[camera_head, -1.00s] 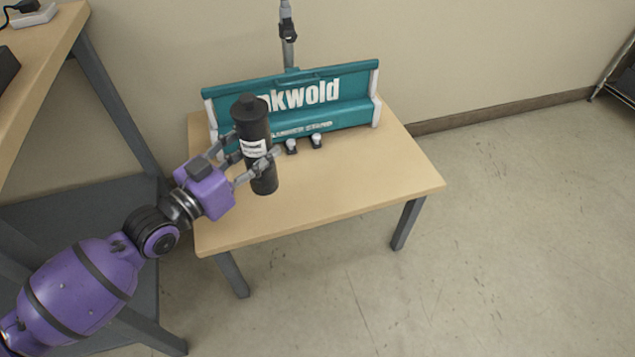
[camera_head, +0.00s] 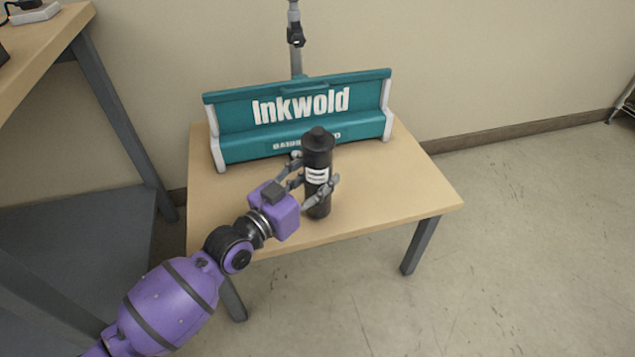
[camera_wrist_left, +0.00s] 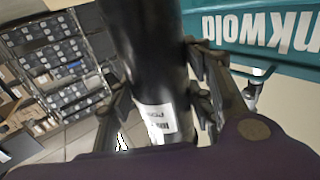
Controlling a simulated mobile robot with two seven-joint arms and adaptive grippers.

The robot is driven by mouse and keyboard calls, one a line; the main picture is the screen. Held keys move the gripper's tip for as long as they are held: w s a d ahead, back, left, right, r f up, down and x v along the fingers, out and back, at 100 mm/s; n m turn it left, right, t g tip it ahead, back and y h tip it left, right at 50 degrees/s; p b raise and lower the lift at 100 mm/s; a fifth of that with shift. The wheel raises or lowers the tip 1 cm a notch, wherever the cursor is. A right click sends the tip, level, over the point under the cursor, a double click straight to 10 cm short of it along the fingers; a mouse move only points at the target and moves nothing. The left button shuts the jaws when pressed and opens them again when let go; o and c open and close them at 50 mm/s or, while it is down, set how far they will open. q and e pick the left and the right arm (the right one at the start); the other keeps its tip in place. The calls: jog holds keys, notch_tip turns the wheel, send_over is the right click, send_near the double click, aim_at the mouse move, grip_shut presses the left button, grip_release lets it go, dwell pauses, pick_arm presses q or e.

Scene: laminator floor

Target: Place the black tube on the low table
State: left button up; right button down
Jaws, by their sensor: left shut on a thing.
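The black tube (camera_head: 318,155) is an upright cylinder with a cap and a white label. My left gripper (camera_head: 319,184) is shut around its middle. In the head view the tube is over the low table (camera_head: 405,190), towards its front edge; I cannot tell whether its base touches the top. In the left wrist view the tube (camera_wrist_left: 150,55) stands between the fingers, its label partly showing. My right gripper is in neither view.
A teal Inkwold machine (camera_head: 300,115) with white ends stands along the back of the low table. The table's right part is clear. A taller workbench (camera_head: 40,55) with a grey lower shelf is at the left. Shelving (camera_wrist_left: 60,60) shows in the left wrist view.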

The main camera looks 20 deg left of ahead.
pick_arm(q)
jog(key=shift+f, duration=0.6)
jog(key=shift+r, duration=0.1)
jog(key=o, duration=1.6)
jog(key=shift+f, duration=0.25)
jog(key=shift+c, duration=0.2)
